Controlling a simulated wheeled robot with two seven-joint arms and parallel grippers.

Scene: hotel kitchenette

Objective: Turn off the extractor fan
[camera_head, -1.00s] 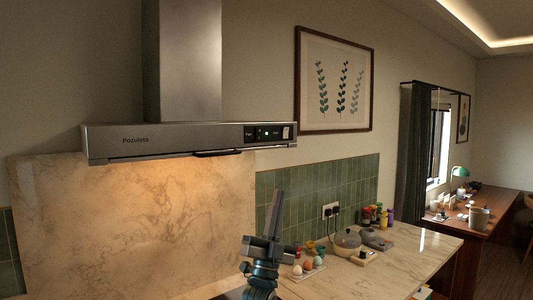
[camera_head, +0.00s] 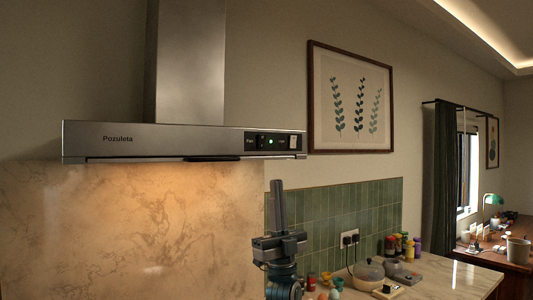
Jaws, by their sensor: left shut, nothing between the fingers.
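The extractor fan (camera_head: 200,142) is a steel hood marked "Pozuleta" on the wall, with a steel chimney above it. Its dark control panel (camera_head: 272,142) is at the right end of the front face and shows a small green light. A pale switch (camera_head: 295,142) sits at the panel's right edge. Warm light falls on the wall below the hood. My left gripper (camera_head: 278,188) points upward below the panel, a little apart from the hood, and is shut and empty. My right gripper is out of view.
The counter at the lower right holds a lidded pot (camera_head: 369,272), spice jars (camera_head: 404,246) and small colourful items. A socket (camera_head: 350,237) is on the green tiles. A framed picture (camera_head: 350,98) hangs right of the hood. The space in front of the panel is clear.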

